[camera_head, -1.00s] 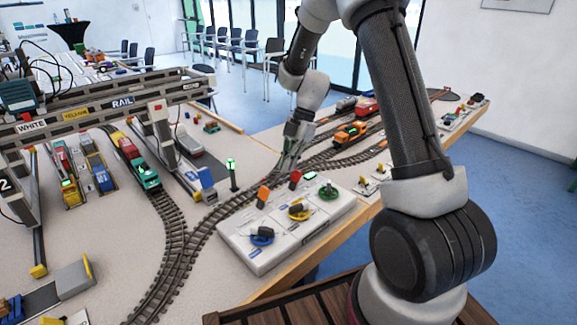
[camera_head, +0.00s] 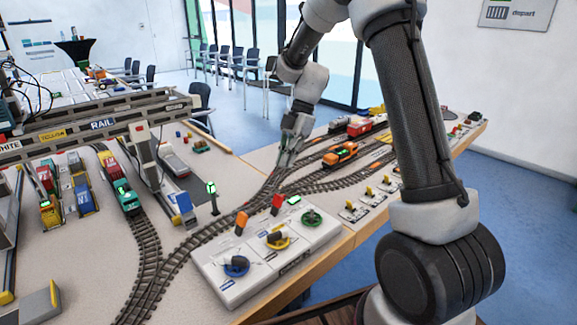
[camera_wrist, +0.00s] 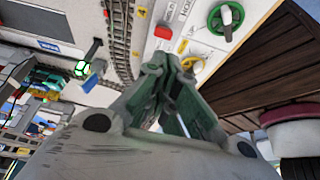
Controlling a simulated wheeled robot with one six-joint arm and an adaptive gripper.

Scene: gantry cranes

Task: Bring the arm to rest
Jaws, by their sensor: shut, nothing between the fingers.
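My arm reaches up from the right and bends down at the top of the head view. My gripper (camera_head: 284,162) hangs over the far side of the table, past the white control box (camera_head: 222,293), with its fingers pointing down. In the wrist view my gripper (camera_wrist: 167,72) has its fingertips together and nothing between them. It appears apart from the control box, whose green knob (camera_wrist: 226,20) and red button show in the wrist view. How high the fingertips are above the tracks cannot be told.
A grey gantry crane (camera_head: 105,120) stands at left. Open floor lies to the right of the table.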

